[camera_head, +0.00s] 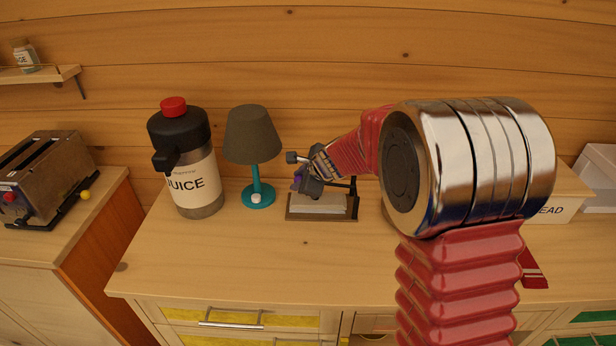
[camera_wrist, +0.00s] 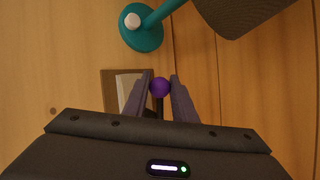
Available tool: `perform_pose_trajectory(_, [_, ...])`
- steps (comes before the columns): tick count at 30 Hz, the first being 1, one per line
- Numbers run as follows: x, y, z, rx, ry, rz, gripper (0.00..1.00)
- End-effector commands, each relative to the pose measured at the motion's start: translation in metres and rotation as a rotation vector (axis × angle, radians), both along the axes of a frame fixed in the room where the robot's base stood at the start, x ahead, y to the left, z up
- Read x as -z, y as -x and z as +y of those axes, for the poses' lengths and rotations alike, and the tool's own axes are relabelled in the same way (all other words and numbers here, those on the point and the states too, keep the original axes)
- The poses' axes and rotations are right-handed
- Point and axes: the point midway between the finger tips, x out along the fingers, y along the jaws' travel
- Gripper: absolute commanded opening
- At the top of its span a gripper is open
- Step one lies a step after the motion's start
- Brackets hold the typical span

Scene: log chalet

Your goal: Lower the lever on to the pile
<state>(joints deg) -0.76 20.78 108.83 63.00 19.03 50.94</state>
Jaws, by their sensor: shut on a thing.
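A press with a brown base (camera_head: 290,215) stands on the counter. A pile of white paper (camera_head: 322,207) lies on its base. Its dark lever (camera_head: 342,185) runs left from a post at the right end, raised above the pile, and ends in a purple knob (camera_head: 297,180). My gripper (camera_head: 301,182) is over the left part of the press and hides much of the lever. In the wrist view, the two fingers of my gripper (camera_wrist: 160,80) are on either side of the purple knob (camera_wrist: 160,89), shut on it. The pile (camera_wrist: 128,92) shows partly beside the left finger.
A teal lamp (camera_head: 257,180) with a grey shade stands close left of the press. A juice flask (camera_head: 197,190) is farther left, and a toaster (camera_head: 45,175) is on the left counter. A box (camera_head: 562,200) marked "EAD" is at right, partly behind my arm.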

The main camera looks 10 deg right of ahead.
Motion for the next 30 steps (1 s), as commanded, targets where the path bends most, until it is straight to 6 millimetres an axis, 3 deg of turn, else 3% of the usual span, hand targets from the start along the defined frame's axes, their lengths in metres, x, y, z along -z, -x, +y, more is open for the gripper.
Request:
perform_pose_trajectory(11, [0.0067, 0.0017, 0.0024, -0.004, 0.001, 0.009, 0.0])
perform_pose_trajectory(12, [0.0068, 0.0018, 0.0024, -0.004, 0.001, 0.009, 0.25])
perform_pose_trajectory(18, [0.0053, 0.0012, 0.0028, -0.004, 0.001, 0.006, 0.39])
perform_pose_trajectory(20, [0.0047, 0.001, 0.003, -0.004, 0.001, 0.005, 0.43])
perform_pose_trajectory(30, [0.0009, 0.0017, 0.0026, -0.005, 0.001, 0.001, 0.43])
